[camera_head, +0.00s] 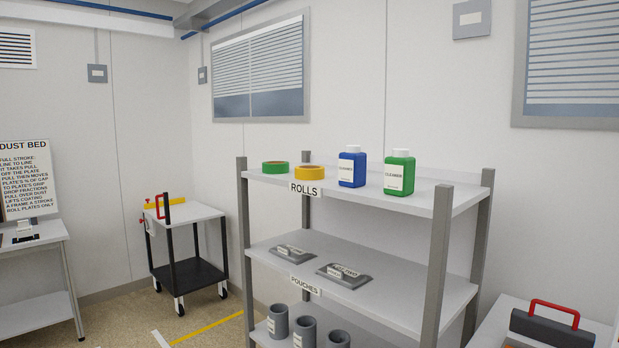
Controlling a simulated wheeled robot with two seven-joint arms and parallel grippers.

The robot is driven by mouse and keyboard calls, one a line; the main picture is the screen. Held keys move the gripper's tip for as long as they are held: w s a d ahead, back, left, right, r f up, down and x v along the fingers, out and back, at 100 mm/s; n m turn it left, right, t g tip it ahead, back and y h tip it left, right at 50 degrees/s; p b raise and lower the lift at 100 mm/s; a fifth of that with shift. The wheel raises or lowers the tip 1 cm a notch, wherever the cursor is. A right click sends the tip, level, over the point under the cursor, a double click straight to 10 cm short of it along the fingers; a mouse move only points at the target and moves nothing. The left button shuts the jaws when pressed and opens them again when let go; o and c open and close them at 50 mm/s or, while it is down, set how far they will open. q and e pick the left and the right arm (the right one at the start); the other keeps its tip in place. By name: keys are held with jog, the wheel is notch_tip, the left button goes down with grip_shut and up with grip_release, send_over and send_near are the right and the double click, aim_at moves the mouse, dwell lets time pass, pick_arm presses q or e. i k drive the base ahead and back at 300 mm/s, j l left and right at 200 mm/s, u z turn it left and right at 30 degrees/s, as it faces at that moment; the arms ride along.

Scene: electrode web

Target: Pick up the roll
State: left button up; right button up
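Several grey hollow cylinders (304,333) stand on the lowest visible shelf, partly cut off by the bottom edge. Neither gripper shows in the head view.
Grey pouches (345,275) lie on the middle shelf. A wheeled cart (188,214) stands left. A red-handled case (551,329) sits at lower right.

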aim_at(306, 172)
jog(key=z, duration=0.5)
jog(key=i+j+z, duration=0.5)
jog(key=j+z, duration=0.15)
jog(key=i+j, duration=0.15)
jog(key=j, duration=0.2)
jog(key=i+j+z, duration=0.1)
jog(key=j, duration=0.25)
jog(key=i+j, duration=0.15)
jog(key=j, duration=0.2)
jog(key=i+j+z, duration=0.1)
jog(key=j, duration=0.25)
